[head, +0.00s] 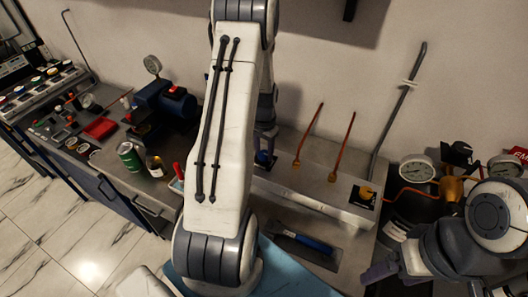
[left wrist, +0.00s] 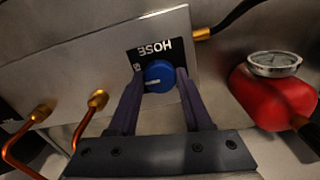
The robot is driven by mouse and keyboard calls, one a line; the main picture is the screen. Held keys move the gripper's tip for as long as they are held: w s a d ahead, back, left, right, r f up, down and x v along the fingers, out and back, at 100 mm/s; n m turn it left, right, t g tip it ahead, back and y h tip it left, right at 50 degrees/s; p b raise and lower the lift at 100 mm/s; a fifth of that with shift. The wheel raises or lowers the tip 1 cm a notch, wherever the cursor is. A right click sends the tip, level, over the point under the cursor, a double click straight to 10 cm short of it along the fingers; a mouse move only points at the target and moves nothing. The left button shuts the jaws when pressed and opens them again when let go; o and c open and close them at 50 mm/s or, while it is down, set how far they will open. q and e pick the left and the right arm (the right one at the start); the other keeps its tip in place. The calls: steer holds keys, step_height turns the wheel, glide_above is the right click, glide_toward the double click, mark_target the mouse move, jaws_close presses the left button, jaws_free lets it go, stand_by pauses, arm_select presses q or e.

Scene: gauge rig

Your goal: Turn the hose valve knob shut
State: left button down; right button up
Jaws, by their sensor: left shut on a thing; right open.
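The round blue knob (left wrist: 159,76) sits on a black plate lettered HOSE (left wrist: 150,52), which appears upside down in the left wrist view. A pale mark on the knob points to the left there. My left gripper (left wrist: 160,84) has its two dark fingers on either side of the knob and is shut on it. In the head view my left arm covers most of this area; a bit of blue shows beside the arm. My right gripper (head: 384,274) is open and empty at the lower right, apart from the bench fixtures.
Copper pipes (head: 343,148) rise from the metal box (head: 310,201). A yellow knob (head: 366,194) sits at its right end. Gauges (head: 417,169) stand on the right near my right arm. A red tank with a gauge (left wrist: 273,65) is beside the panel. A green can (head: 129,157) stands left.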

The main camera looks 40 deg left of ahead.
mark_target(264, 153)
stand_by(0.4)
arm_select(q)
steer(key=shift+c, duration=1.7)
jaws_free()
step_height(264, 153, up, 10)
steer(key=b, duration=0.2)
steer(key=shift+r, duration=0.25)
